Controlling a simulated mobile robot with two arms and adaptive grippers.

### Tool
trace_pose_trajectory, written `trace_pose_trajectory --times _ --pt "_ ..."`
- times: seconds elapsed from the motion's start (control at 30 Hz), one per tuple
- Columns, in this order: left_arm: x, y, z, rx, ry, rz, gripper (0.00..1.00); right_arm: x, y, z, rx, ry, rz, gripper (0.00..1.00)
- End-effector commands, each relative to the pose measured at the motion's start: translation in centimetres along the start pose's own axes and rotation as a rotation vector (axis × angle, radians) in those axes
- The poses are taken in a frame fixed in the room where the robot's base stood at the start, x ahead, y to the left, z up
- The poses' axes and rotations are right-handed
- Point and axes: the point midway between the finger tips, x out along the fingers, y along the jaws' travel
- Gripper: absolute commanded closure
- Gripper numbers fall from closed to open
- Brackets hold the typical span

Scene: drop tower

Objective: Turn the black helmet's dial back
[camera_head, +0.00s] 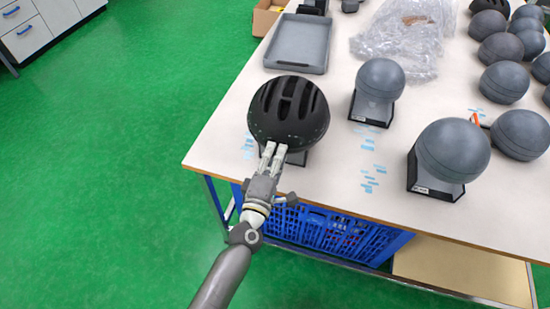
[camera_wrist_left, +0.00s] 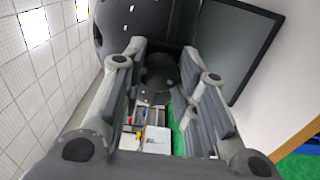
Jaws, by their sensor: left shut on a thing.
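The black helmet (camera_head: 288,104) with long vents sits on a head form at the near left corner of the table. My left gripper (camera_head: 274,150) reaches up to the helmet's near lower edge. In the left wrist view the helmet's dark underside (camera_wrist_left: 140,20) fills the top. A dark round dial (camera_wrist_left: 160,74) shows between the two fingers of my left gripper (camera_wrist_left: 160,85), which are shut on it. In the head view the dial is hidden behind the fingers. My right gripper is in neither view.
Grey head forms on black stands (camera_head: 378,84) (camera_head: 452,150) stand to the right. A grey tray (camera_head: 298,44) and clear plastic wrap (camera_head: 400,40) lie farther back. A blue crate (camera_head: 325,232) sits under the table edge.

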Motion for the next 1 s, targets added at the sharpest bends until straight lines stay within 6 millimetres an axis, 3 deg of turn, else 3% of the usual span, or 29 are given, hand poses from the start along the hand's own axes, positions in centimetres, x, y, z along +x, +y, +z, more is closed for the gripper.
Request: trace_pose_trajectory --times 0.3,0.8,0.83,1.0 --pt "-0.02 -0.05 0.00 -0.112 0.000 0.003 0.96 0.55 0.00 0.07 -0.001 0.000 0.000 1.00" --pt "-0.01 0.00 -0.01 -0.129 0.000 0.004 0.96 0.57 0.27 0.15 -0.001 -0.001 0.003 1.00" --pt "-0.01 0.00 -0.01 -0.129 0.000 0.004 0.71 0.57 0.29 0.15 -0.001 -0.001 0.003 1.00" --pt "-0.01 -0.01 -0.01 -0.129 0.000 0.004 0.49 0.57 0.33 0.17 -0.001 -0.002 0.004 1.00"
